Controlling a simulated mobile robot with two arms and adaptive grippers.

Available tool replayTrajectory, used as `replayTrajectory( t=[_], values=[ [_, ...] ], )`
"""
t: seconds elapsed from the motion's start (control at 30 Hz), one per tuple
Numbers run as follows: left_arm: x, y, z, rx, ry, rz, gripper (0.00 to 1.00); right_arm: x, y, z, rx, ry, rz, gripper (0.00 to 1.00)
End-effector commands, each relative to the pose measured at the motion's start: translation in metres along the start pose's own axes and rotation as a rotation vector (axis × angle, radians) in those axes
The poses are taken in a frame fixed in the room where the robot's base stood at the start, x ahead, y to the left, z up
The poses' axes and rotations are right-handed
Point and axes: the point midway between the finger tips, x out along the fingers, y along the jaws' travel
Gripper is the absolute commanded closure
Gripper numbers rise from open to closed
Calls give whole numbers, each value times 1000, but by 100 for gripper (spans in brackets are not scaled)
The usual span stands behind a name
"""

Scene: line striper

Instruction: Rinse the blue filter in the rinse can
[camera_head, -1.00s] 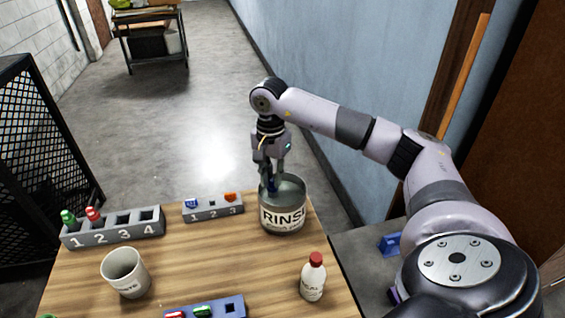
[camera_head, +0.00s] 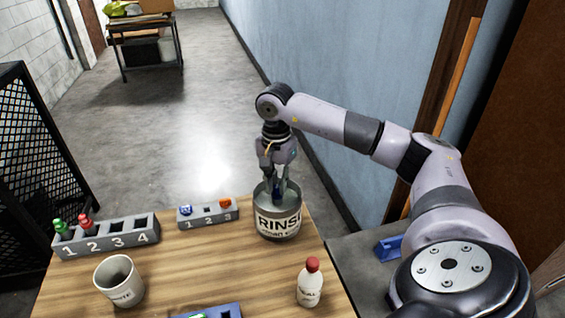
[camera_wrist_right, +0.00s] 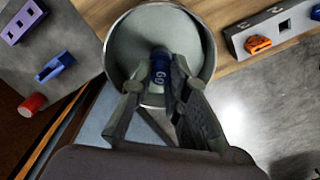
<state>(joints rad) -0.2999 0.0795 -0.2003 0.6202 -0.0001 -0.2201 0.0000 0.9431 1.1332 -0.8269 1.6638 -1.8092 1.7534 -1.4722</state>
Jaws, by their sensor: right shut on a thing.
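The rinse can (camera_head: 278,222) is a grey metal can with a white RINSE label, standing at the back right of the wooden table. My right gripper (camera_head: 278,190) points down into the can's mouth and is shut on the blue filter (camera_wrist_right: 160,70). In the right wrist view the filter, a dark blue cylinder with white lettering, sits between the fingertips (camera_wrist_right: 157,85) inside the rim of the can (camera_wrist_right: 205,30). Its lower end is hard to make out, so I cannot tell whether it touches the bottom. My left gripper is not in view.
A numbered grey rack (camera_head: 105,240) with green and red pieces stands at the left. A smaller rack (camera_head: 208,216) holds blue and orange pieces. A white cup (camera_head: 118,283), a red-capped bottle (camera_head: 310,285) and a blue rack (camera_head: 225,311) are nearer. Bare wood lies between them.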

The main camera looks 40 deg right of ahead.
Motion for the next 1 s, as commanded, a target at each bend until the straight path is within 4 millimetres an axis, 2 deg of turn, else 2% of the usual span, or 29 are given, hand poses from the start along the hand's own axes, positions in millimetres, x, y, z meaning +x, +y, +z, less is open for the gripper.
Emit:
replayTrajectory(
  t=[0.37,1.0],
  values=[
    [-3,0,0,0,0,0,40,-3,0,0,1,1,0,100],
    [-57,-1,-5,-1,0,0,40,-78,0,0,0,1,0,100]
  ],
)
